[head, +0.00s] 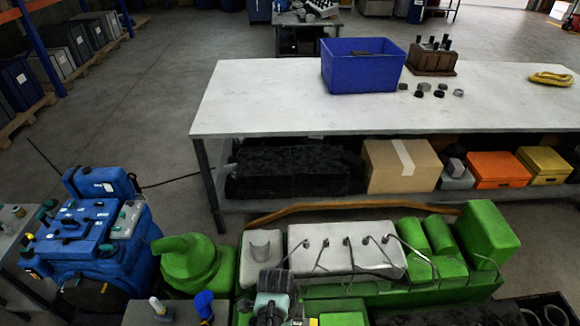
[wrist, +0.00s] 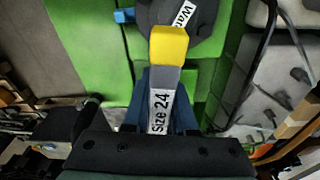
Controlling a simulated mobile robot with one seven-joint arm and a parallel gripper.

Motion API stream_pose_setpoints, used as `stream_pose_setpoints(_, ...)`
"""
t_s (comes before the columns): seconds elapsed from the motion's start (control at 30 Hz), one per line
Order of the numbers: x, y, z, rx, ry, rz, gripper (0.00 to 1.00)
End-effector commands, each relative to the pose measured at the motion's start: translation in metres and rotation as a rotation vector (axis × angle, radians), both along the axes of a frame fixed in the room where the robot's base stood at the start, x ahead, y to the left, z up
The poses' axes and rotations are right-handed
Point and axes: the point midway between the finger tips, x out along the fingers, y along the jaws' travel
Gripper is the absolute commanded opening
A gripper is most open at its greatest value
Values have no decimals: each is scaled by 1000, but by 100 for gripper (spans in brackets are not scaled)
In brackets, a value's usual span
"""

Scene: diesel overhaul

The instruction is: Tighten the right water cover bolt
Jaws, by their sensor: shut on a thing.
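My gripper (wrist: 167,78) is shut on a wrench (wrist: 162,108) with a grey shaft, a white "Size 24" label and a yellow end (wrist: 168,45). The yellow end reaches to the lower edge of a dark round cover (wrist: 152,14) on the green engine; its label, partly cut off, starts with "Wat". The bolt under the yellow end is hidden, and I cannot tell if the two are engaged.
A small blue part (wrist: 124,15) sits left of the cover. A white valve cover (head: 345,250) with several thin pipes tops the engine. Behind it stands a white workbench (head: 270,100) with a blue bin (head: 362,72). Blue machinery (head: 90,240) stands at the left. Open floor lies farther back.

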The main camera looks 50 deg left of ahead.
Motion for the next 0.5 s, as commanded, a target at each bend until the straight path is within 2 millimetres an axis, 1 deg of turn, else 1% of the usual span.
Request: stream_pose_setpoints(0.5,0,1,2,0,-1,427,0)
